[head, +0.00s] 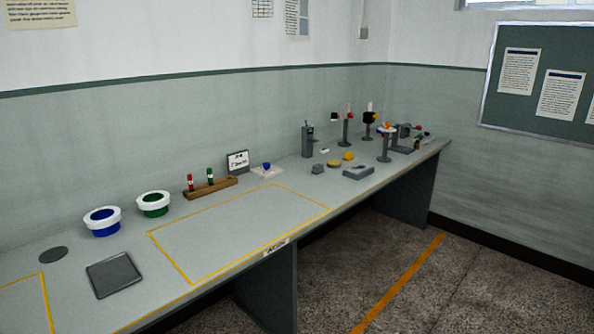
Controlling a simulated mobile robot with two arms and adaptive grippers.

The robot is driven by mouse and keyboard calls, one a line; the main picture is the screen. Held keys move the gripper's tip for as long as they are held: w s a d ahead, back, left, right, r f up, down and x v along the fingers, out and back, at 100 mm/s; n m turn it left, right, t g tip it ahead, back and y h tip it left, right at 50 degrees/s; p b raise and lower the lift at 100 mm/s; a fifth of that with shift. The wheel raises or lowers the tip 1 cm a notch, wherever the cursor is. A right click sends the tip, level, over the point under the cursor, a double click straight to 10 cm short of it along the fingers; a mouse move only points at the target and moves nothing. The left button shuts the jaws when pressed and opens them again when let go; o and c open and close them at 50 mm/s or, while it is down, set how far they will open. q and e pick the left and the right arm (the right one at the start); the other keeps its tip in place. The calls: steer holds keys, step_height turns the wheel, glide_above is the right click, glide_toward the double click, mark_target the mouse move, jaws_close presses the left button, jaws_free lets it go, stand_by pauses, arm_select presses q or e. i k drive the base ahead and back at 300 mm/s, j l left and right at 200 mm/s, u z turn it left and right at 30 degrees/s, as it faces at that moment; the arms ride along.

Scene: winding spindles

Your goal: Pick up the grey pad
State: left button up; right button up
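Several grey things lie on the long bench (350,205), and I cannot tell for sure which is the grey pad. A dark grey square plate with a thin rim (114,275) lies at the near left. A flat dark grey round disc (53,254) lies just behind it. A small grey lump (317,169) and a low grey block with something pale on top (358,172) sit further along, right of the outlined area. Neither of my grippers is in view.
A white-rimmed blue bowl (102,222) and green bowl (153,204) stand near the wall. A wooden rack (210,188) holds red and green spindles. Several stands (384,145) crowd the far end. The yellow-outlined area (235,230) is clear.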

mark_target(318, 168)
steer(key=i+l+u, duration=0.85)
steer(key=k, duration=0.1)
